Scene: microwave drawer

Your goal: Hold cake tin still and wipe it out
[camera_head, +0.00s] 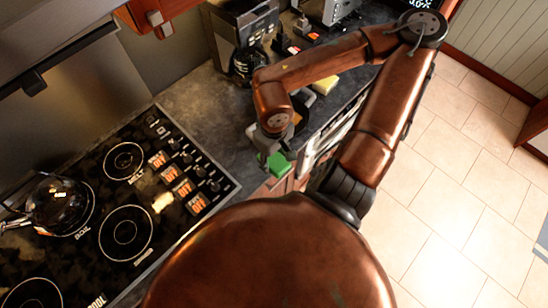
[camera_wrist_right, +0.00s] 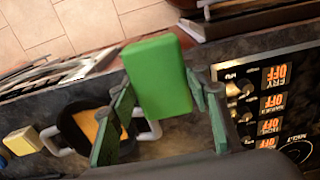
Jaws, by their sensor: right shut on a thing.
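My right gripper (camera_head: 268,152) is shut on a green block-shaped sponge (camera_head: 276,163) above the dark counter's front edge. In the right wrist view, the green sponge (camera_wrist_right: 157,77) sits between both fingers of the gripper (camera_wrist_right: 160,88). A dark tin (camera_wrist_right: 78,129) with a tan inside and pale handles stands on the counter beside the gripper in that view, partly covered by a finger. In the head view, my right arm largely hides the tin. My left gripper is not in view.
A cooktop (camera_head: 125,200) with a glass kettle (camera_head: 58,203) lies to the left. A yellow block (camera_head: 325,84) lies on the counter (camera_head: 195,95) beyond the tin. A coffee machine (camera_head: 243,35) stands at the back. Tiled floor (camera_head: 460,200) is open on the right.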

